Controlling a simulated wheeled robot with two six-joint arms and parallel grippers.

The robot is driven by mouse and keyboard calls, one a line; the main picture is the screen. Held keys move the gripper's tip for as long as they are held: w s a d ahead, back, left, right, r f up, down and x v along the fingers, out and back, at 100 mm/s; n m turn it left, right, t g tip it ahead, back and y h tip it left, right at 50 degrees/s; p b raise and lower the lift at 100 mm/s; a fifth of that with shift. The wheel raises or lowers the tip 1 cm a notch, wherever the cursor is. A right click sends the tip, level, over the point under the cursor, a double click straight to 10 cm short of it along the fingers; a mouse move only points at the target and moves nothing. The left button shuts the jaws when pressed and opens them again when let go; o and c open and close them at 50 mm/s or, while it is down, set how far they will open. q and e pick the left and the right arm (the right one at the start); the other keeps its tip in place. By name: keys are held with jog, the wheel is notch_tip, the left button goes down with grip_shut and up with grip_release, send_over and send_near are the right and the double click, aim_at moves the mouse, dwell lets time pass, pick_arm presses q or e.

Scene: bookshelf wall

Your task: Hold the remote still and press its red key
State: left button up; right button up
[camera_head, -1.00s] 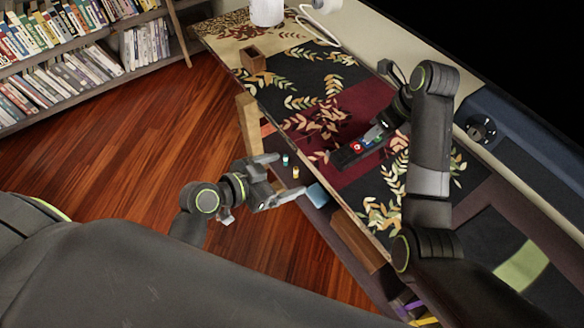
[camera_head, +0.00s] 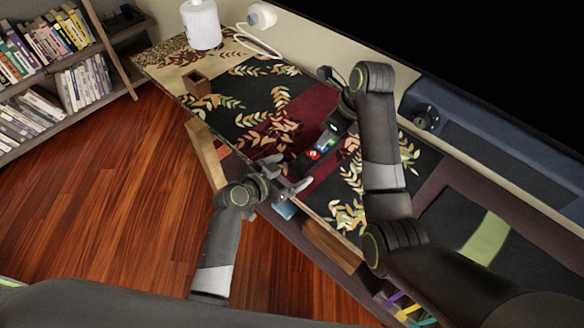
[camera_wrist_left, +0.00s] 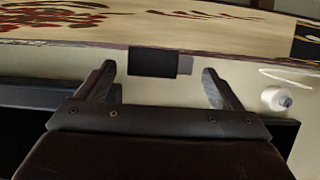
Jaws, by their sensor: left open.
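The remote (camera_head: 325,144) is a dark bar on the patterned table runner in the head view, with a red key (camera_head: 313,154) near its lower-left end and blue and pale spots farther along. My left gripper (camera_head: 296,171) is open and empty at the table's near edge, just left of and below the red key, apart from it. Its two spread fingers also show in the left wrist view (camera_wrist_left: 160,69). A dark block (camera_wrist_left: 153,62) appears between them; I cannot tell what it is. My right gripper (camera_head: 341,108) is at the remote's far end; its fingers are too hidden to judge.
A small wooden box (camera_head: 198,86) and a white cylinder (camera_head: 201,25) stand toward the table's far left. A dark blue-grey device with a dial (camera_head: 426,117) lies along the back right. A bookshelf (camera_head: 55,75) stands at left. The wooden floor (camera_head: 110,190) is clear.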

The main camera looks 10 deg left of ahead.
pick_arm(q)
jog(key=shift+w+d+f, duration=0.2)
jog(key=shift+w+d, duration=0.15)
jog(key=shift+w, duration=0.05)
jog(key=shift+c, duration=0.5)
jog(key=c, duration=1.1)
jog(key=shift+o, duration=0.2)
pick_arm(e)
jog(key=shift+c, duration=0.5)
grip_shut()
dwell(0.6)
